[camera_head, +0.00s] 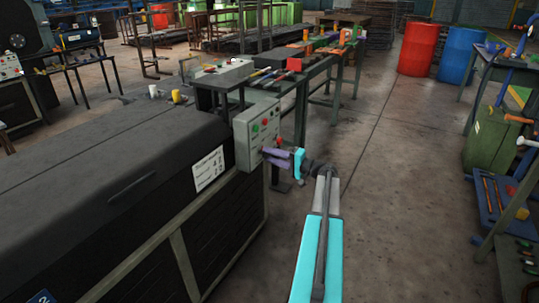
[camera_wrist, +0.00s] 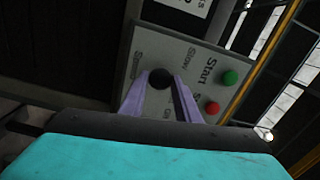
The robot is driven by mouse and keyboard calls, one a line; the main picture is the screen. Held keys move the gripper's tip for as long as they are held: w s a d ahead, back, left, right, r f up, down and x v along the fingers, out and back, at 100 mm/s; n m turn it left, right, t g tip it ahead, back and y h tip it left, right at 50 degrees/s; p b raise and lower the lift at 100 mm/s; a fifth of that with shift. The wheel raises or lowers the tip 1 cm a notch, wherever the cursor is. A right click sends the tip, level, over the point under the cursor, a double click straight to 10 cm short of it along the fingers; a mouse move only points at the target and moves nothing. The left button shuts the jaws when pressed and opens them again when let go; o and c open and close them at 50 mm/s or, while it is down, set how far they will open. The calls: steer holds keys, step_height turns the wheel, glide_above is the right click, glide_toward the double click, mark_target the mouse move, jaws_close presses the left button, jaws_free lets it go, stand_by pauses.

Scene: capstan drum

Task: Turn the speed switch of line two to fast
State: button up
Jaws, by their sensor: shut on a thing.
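The grey control panel (camera_head: 250,126) stands at the end of the long dark machine. It carries a green Start button (camera_wrist: 229,77) and a red button (camera_wrist: 212,107). The speed switch (camera_wrist: 160,78) is a round black knob with the labels "Speed" and "Slow" beside it in the wrist view. My gripper (camera_head: 268,154) has its purple fingers shut on the knob, one on each side, also in the wrist view (camera_wrist: 160,84). The fingers hide the knob in the head view. I cannot tell which way the knob points.
The dark machine (camera_head: 110,165) fills the left, with a white notice (camera_head: 208,168) and a blue plate marked 2 (camera_head: 42,297). A bench with tools (camera_head: 290,75) stands behind the panel. The floor (camera_head: 400,170) on the right is clear up to a tool rack.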

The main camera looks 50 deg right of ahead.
steer(key=shift+w+r+m+p, duration=0.15)
steer(key=shift+m+p, duration=0.3)
steer(key=shift+m, duration=0.35)
steer(key=o, duration=1)
steer(key=shift+s, duration=0.25)
steer(key=v, duration=1.3)
steer(key=shift+s+p, duration=0.25)
steer(key=shift+p, duration=0.1)
